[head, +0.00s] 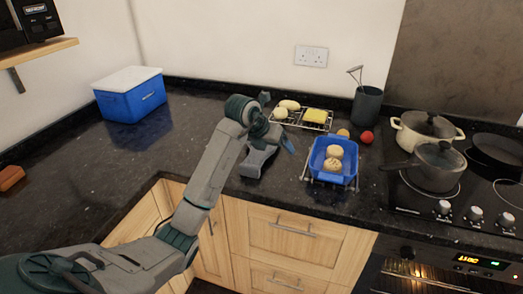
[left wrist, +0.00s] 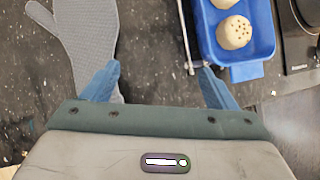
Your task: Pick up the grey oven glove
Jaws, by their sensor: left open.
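The grey oven glove (left wrist: 92,38) lies flat on the dark counter in the left wrist view. It has a quilted look, its thumb is at the upper left, and it runs down behind my left finger in that picture. My left gripper (left wrist: 160,75) is open and empty, with blue fingers apart above the counter; one finger is over the glove's edge and the other is near the blue tray. It also shows in the head view (head: 288,145). My right gripper is not seen.
The blue tray (head: 349,178) with round buns stands on a wire rack, close on the right. Behind are a cooling rack (head: 298,123), a red ball-like item (head: 366,137) and a utensil pot (head: 367,106). Pots stand on the hob at right. A blue cool box (head: 130,103) is back left.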

